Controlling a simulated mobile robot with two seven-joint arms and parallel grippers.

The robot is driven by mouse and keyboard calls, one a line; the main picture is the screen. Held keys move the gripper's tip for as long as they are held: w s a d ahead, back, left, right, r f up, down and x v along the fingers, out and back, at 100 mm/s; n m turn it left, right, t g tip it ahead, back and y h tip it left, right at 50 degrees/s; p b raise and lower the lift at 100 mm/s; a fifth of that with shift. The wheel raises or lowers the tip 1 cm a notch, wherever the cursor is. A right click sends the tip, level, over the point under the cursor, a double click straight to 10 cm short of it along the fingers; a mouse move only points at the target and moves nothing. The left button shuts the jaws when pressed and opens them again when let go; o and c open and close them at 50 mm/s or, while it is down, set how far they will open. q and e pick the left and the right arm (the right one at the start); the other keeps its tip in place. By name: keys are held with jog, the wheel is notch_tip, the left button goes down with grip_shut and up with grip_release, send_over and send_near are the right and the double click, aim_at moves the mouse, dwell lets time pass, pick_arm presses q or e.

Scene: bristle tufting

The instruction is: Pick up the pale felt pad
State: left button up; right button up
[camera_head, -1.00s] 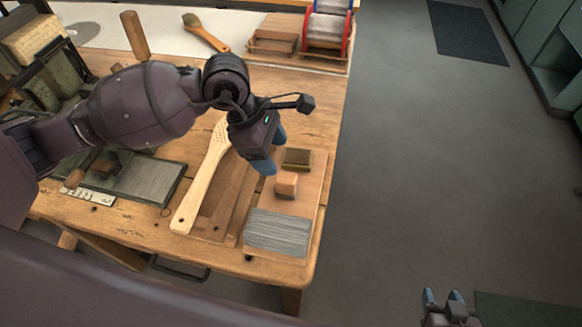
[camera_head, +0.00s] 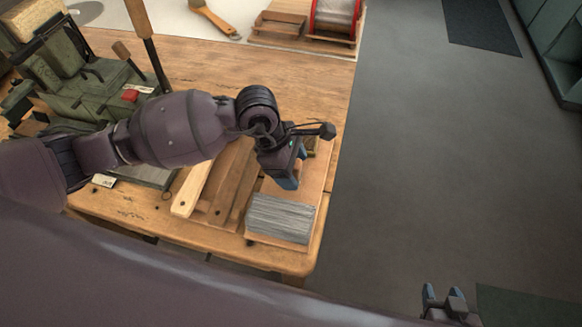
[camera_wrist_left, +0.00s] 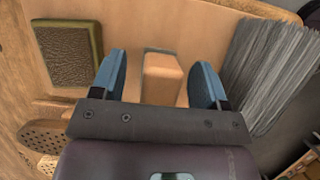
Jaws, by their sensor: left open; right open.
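A small pale tan block (camera_wrist_left: 162,80), which seems to be the pale felt pad, sits on the wooden board in the left wrist view. It lies between the two blue fingers of my left gripper (camera_wrist_left: 160,72), with a gap on each side. In the head view my left gripper (camera_head: 288,181) is low over the board at the table's right side and hides the block. It is open and holds nothing. My right gripper (camera_head: 443,298) is open and empty over the floor, away from the table.
A dark brown pad with olive edges (camera_wrist_left: 68,52) lies left of the block in the left wrist view. A bundle of grey bristles (camera_head: 281,218) lies on the board's near end. A pale wooden paddle (camera_head: 193,186) lies left of my left gripper.

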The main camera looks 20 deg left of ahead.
pick_arm(q)
jog(key=shift+d+f, duration=0.15)
jog(key=shift+f, duration=0.2)
jog(key=c, duration=1)
jog(key=shift+r, duration=0.1)
jog(key=shift+r, duration=0.1)
notch_tip(320, 180, up, 10)
jog(key=shift+w+p, duration=0.1)
jog(key=shift+p, duration=0.8)
jog(key=shift+r+p, duration=0.5)
jog(key=shift+r, duration=4.4)
